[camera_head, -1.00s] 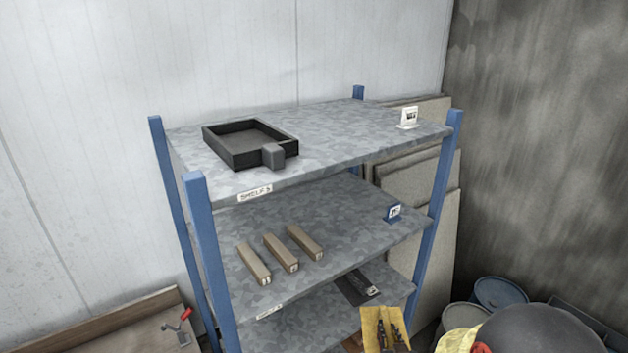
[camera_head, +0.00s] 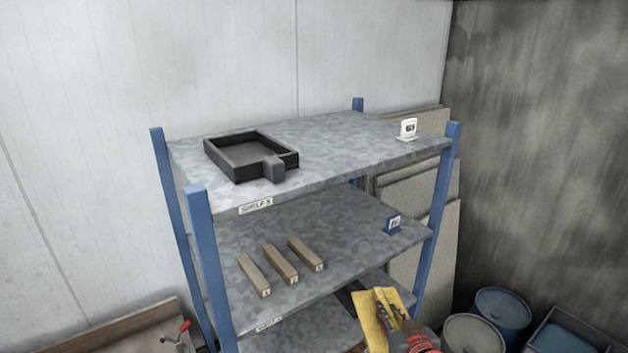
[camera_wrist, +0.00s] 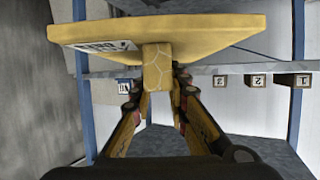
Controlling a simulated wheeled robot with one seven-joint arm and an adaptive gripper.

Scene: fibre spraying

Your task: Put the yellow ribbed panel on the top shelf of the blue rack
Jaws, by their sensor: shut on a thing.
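The yellow panel (camera_head: 372,315) is at the lower right of the head view, in front of the rack's lower shelves. In the wrist view the panel (camera_wrist: 200,38) spans the top, with a white printed label and a block-like grip (camera_wrist: 157,70) facing me. My gripper (camera_wrist: 155,88) is shut on this grip; it also shows in the head view (camera_head: 400,325). The blue rack (camera_head: 205,250) stands ahead. Its top shelf (camera_head: 340,140) is above the panel. The panel's far face is hidden.
A black tray (camera_head: 250,155) sits on the top shelf's left half; a white sign (camera_head: 408,129) stands at its right end. The shelf between them is clear. The middle shelf holds three tan bars (camera_head: 280,263) and a blue sign (camera_head: 393,224). Drums (camera_head: 502,312) stand at right.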

